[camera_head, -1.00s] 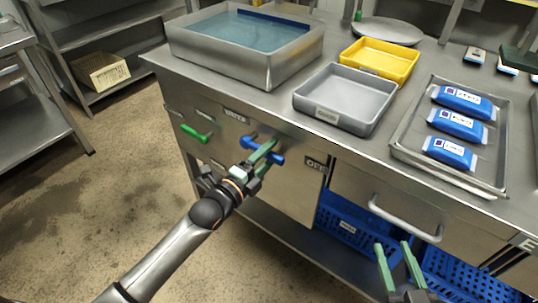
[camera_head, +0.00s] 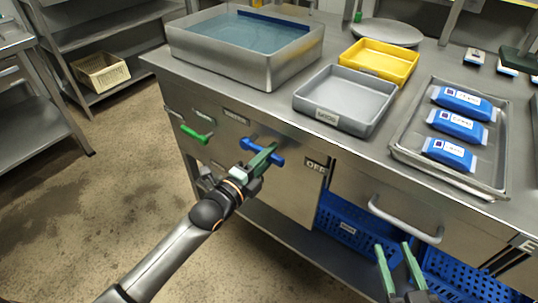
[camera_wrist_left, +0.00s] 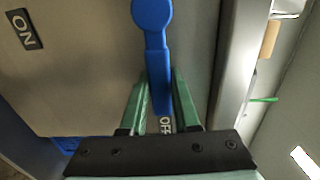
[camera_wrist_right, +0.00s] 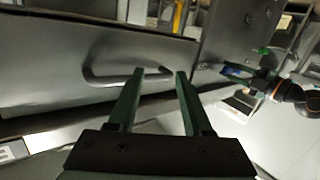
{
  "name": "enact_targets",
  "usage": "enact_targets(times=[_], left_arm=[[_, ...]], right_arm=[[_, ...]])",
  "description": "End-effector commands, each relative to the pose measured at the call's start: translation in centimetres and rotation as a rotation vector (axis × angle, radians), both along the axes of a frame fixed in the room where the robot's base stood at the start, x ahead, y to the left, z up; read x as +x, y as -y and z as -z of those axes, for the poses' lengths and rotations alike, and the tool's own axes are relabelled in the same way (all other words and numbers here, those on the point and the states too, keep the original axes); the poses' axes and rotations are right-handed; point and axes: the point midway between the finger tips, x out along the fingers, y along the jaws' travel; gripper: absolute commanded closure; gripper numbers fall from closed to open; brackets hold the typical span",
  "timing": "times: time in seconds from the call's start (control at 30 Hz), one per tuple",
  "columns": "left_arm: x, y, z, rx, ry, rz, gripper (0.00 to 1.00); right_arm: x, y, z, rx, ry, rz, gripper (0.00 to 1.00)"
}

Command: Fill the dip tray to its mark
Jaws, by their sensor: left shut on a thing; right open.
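The steel tray of bluish water (camera_head: 240,35) stands at the back left of the bench, with a dark blue band along its inner far wall. Below it on the bench front is a blue valve handle (camera_head: 273,157). My left gripper (camera_head: 263,157) is shut on this handle. In the left wrist view, the blue handle (camera_wrist_left: 156,45) runs down between the fingers of my left gripper (camera_wrist_left: 160,85), with an OFF label partly hidden behind it and an ON label off to the left. My right gripper (camera_head: 395,250) is open and empty in front of the drawer; the right wrist view shows its fingers (camera_wrist_right: 158,80) apart.
A green handle (camera_head: 195,134) is left of the blue one. A grey tray (camera_head: 345,112), a yellow tray (camera_head: 380,62) and a metal tray (camera_head: 398,150) with blue packets stand on the bench. A drawer handle (camera_head: 405,222) sticks out near my right gripper. Blue crates (camera_head: 345,228) sit below.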

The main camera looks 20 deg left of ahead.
Motion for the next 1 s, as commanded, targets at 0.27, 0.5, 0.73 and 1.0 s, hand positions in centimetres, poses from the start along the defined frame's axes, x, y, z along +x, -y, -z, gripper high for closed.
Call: enact_targets(times=[0.27, 0.5, 0.73, 1.0], left_arm=[[0.00, -0.02, 0.01, 0.000, 0.000, 0.000, 1.00], [-0.01, -0.03, 0.02, 0.000, 0.000, 0.000, 1.00], [-0.01, -0.04, 0.02, 0.000, 0.000, 0.000, 1.00], [0.03, -0.08, 0.43, 0.051, 0.016, -0.001, 1.00]], right_arm=[[0.00, -0.01, 0.02, 0.000, 0.000, 0.000, 0.50], [-0.01, -0.02, 0.03, 0.000, -0.001, 0.000, 0.50], [-0.01, -0.02, 0.04, 0.000, -0.001, 0.000, 0.50], [-0.03, -0.02, 0.06, 0.000, -0.006, 0.000, 0.50]])
